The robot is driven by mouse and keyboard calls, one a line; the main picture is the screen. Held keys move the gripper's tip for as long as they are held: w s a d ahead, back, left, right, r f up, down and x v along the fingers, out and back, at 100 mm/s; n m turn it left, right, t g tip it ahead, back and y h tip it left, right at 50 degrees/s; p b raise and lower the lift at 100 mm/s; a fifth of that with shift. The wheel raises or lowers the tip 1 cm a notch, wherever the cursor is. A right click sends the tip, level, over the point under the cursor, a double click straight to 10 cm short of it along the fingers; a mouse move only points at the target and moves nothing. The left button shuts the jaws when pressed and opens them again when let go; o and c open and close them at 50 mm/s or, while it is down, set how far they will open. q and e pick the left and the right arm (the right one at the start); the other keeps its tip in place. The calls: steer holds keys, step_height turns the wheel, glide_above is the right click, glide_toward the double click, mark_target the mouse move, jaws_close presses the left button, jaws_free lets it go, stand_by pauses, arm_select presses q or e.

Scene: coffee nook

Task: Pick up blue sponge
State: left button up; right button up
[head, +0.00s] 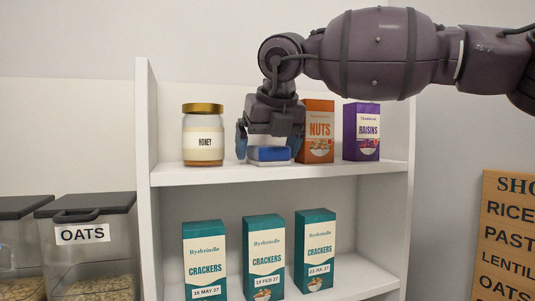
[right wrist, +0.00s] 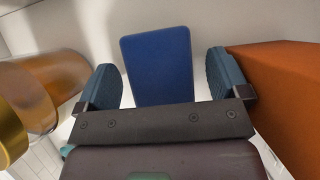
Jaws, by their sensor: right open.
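The blue sponge (head: 268,154) lies on the upper shelf between the honey jar and the nuts box. It has a blue top and a pale lower layer. It also shows in the right wrist view (right wrist: 158,62), blue face toward the camera. My right gripper (head: 268,146) comes down from above over the sponge, open, with one finger on each side of it. In the right wrist view the fingers (right wrist: 164,78) stand apart with the sponge between them and visible gaps at both sides. My left gripper is not in view.
A honey jar (head: 203,135) stands left of the gripper. A nuts box (head: 317,132) stands close to its right finger, with a raisins box (head: 361,132) beyond. Several cracker boxes (head: 264,256) stand on the lower shelf. Oats bins (head: 90,240) stand at the left.

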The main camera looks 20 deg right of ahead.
steer(key=c, duration=1)
step_height(320, 180, up, 20)
steer(key=shift+p, duration=0.8)
steer(key=o, duration=0.3)
steer(key=shift+c, duration=1.2)
